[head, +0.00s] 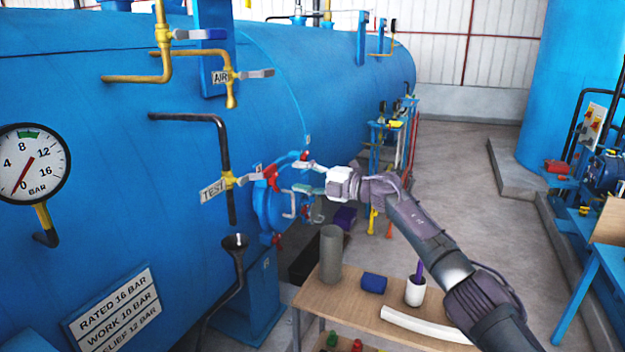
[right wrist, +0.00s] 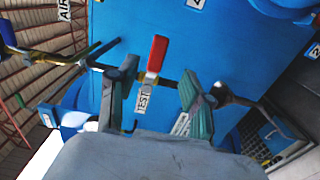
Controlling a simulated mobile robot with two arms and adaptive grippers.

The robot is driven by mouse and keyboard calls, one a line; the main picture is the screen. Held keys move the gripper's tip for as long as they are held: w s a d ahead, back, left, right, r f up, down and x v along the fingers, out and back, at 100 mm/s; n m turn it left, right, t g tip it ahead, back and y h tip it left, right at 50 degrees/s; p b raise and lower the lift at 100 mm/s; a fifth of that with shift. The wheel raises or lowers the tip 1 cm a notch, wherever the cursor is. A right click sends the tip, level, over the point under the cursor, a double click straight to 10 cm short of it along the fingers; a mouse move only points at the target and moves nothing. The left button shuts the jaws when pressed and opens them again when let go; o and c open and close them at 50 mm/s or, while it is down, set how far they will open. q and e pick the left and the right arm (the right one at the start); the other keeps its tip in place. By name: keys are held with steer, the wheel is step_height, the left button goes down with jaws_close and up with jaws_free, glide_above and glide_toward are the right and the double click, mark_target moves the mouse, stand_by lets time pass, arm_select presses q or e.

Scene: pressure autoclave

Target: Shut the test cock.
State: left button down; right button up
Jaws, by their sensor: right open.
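The test cock (head: 228,181) has a yellow body on a black pipe that comes out of the blue vessel, beside a TEST tag (head: 213,189). Its lever points right, across the downward pipe. In the right wrist view the red lever (right wrist: 157,53) stands between the two fingers, with the TEST tag (right wrist: 142,101) below it. My right gripper (head: 296,176) is open just right of the lever in the head view; its fingers also show in the right wrist view (right wrist: 156,92). I cannot tell whether a finger touches the lever. My left gripper is not in view.
A black funnel (head: 235,242) stands under the test pipe. The AIR cock (head: 230,75) is above, and a pressure gauge (head: 30,172) is at left. A wooden table (head: 345,300) with a grey cylinder (head: 331,254) and a white cup (head: 415,291) stands below my right arm.

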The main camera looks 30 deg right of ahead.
steer(key=v, duration=0.2)
steer(key=shift+s+d, duration=0.2)
steer(key=shift+s, duration=0.05)
stand_by(0.3)
